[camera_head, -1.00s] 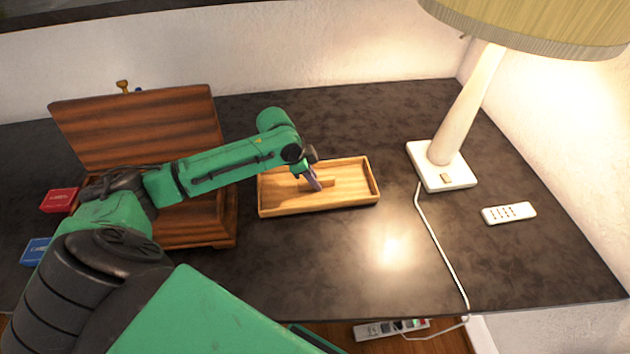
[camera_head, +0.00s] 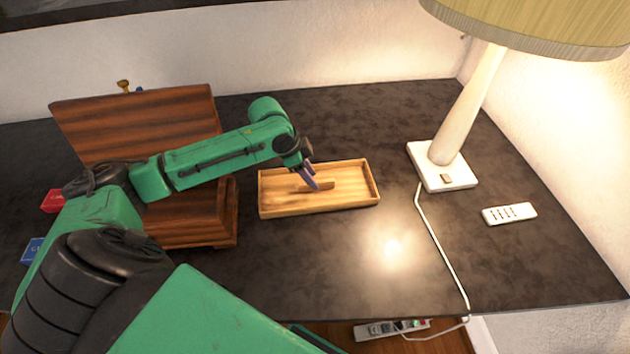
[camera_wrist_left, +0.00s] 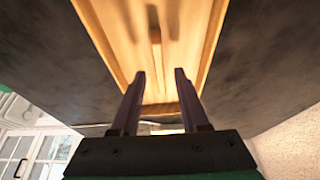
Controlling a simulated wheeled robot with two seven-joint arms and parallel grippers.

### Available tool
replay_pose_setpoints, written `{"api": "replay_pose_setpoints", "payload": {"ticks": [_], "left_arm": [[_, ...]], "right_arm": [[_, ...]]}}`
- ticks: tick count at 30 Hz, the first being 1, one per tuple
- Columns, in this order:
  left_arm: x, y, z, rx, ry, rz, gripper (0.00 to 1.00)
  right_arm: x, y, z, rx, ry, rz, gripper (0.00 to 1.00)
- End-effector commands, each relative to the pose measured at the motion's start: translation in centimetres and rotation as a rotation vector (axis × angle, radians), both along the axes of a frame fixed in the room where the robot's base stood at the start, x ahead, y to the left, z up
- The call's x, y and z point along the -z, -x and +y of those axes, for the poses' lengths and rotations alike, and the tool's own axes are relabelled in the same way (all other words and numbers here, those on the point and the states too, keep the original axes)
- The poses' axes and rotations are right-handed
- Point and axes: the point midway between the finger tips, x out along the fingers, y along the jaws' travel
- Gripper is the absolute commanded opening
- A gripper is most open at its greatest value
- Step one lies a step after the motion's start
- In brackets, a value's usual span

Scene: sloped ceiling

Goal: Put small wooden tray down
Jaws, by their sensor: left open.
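The small wooden tray (camera_head: 350,190) lies flat on the dark desk in the head view, right of the wooden box. It also shows in the left wrist view (camera_wrist_left: 190,45), with a raised strip along its middle. My left gripper (camera_head: 313,184) is over the left half of the tray in the head view. In the left wrist view its two fingers (camera_wrist_left: 160,82) stand apart with nothing between them, pointing toward the tray. Whether the fingertips touch the tray is hard to tell. My right gripper is not in view.
An open wooden box (camera_head: 145,130) stands left of the tray, partly behind my left arm. A lamp (camera_head: 441,168) with a cord and a white remote (camera_head: 509,214) are to the right. Red (camera_head: 52,200) and blue (camera_head: 33,250) card boxes lie at the left. The desk's front middle is clear.

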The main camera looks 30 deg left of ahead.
Motion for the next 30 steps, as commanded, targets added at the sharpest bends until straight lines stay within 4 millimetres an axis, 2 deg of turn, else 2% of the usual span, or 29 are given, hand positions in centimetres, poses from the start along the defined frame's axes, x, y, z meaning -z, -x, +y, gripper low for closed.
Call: {"api": "replay_pose_setpoints", "payload": {"ticks": [6,10,14,30], "left_arm": [[-5.4,1.3,1.9,0.0,-0.005,-0.003,0.45],[-7.3,1.8,2.5,-0.002,-0.001,-0.001,0.45],[-8.0,2.0,2.6,0.0,0.001,0.0,0.45],[-7.9,1.9,2.6,0.0,0.001,0.0,0.45]], "right_arm": [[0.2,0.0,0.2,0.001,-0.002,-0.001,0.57],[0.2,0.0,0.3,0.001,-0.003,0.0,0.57],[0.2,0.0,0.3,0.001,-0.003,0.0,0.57],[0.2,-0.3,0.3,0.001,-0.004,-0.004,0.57]]}}
